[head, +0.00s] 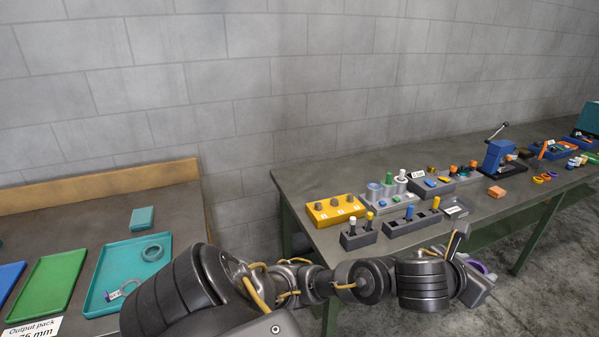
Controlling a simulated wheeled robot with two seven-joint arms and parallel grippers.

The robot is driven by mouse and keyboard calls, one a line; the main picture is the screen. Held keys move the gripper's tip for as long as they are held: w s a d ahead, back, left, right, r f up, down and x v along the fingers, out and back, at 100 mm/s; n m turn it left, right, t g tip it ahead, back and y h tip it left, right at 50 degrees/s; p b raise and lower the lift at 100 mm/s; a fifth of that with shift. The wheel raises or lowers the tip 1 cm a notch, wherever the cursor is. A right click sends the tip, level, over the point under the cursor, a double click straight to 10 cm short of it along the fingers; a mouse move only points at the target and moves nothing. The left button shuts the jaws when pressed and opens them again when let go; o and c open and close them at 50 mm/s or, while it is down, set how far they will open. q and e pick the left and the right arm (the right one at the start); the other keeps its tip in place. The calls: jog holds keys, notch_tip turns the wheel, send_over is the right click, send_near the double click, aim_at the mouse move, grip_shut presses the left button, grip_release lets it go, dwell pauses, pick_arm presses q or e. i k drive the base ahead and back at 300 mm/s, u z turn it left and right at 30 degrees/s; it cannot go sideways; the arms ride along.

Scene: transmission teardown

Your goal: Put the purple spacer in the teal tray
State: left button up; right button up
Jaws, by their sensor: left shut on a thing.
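The teal tray (96,285) lies flat on the left table. My left arm covers the tray's lower right side. My right gripper is not in view.
A green tray (48,285) and a blue tray (8,277) lie left of the teal one. A teal block (142,218) sits behind it. The right bench (310,187) carries a yellow holder (335,210), several dark peg blocks and a blue press (497,155). A gap separates the tables.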

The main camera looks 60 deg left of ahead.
aim_at(122, 256)
jog(key=i, duration=1)
jog(key=u, duration=3.45)
jog(key=i, duration=0.5)
